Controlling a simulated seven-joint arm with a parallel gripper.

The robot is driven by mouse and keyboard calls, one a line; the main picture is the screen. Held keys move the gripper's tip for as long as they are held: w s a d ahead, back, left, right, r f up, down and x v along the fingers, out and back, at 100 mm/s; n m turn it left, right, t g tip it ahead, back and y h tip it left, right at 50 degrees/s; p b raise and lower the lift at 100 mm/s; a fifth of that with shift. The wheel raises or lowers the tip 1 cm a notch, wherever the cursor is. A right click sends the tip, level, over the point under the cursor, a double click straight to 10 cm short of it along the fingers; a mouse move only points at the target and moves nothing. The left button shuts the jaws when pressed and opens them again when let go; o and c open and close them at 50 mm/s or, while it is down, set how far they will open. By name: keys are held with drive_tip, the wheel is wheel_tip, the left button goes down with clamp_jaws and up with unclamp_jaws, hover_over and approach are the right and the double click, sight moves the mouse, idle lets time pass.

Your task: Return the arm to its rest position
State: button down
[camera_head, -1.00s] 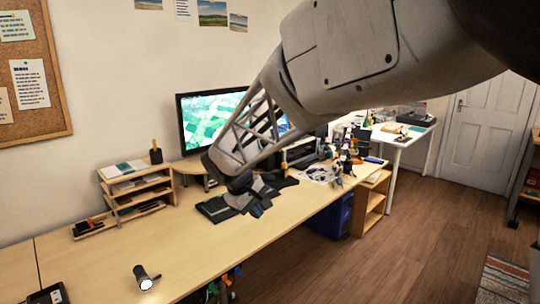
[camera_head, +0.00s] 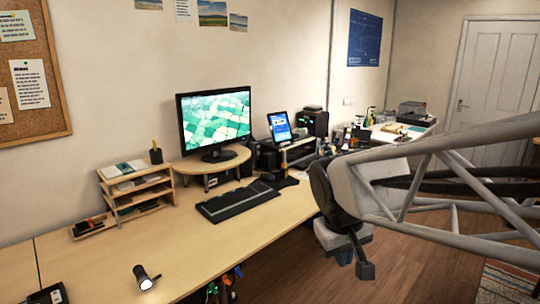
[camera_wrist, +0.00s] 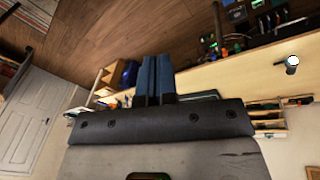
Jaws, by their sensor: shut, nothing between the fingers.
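My arm reaches in from the right of the head view, its pale lattice link crossing the lower right. My gripper (camera_head: 356,262) hangs at the end of it, pointing down, in the air in front of the desk (camera_head: 180,250) and partly covering its right part. In the wrist view, two dark blue fingers (camera_wrist: 154,60) stand side by side, closed together with nothing held. The wrist view is turned over, with the floor at the top.
A flashlight (camera_head: 143,276) lies near the desk's front edge. A keyboard (camera_head: 238,201), a monitor (camera_head: 215,118) and a tray rack (camera_head: 137,188) stand further back. The floor (camera_head: 290,268) in front looks clear. A door (camera_head: 497,75) is at the far right.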

drive_tip(key=s+d+f+m, duration=0.1)
drive_tip(key=s+d, duration=0.1)
drive_tip(key=s, duration=0.4)
drive_tip(key=s+d+f+m+y, duration=0.1)
drive_tip(key=s+d+f+m, duration=0.1)
drive_tip(key=s, duration=0.4)
drive_tip(key=shift+s+d+y, duration=0.15)
drive_tip(key=shift+s+y, duration=0.15)
drive_tip(key=shift+s, duration=0.05)
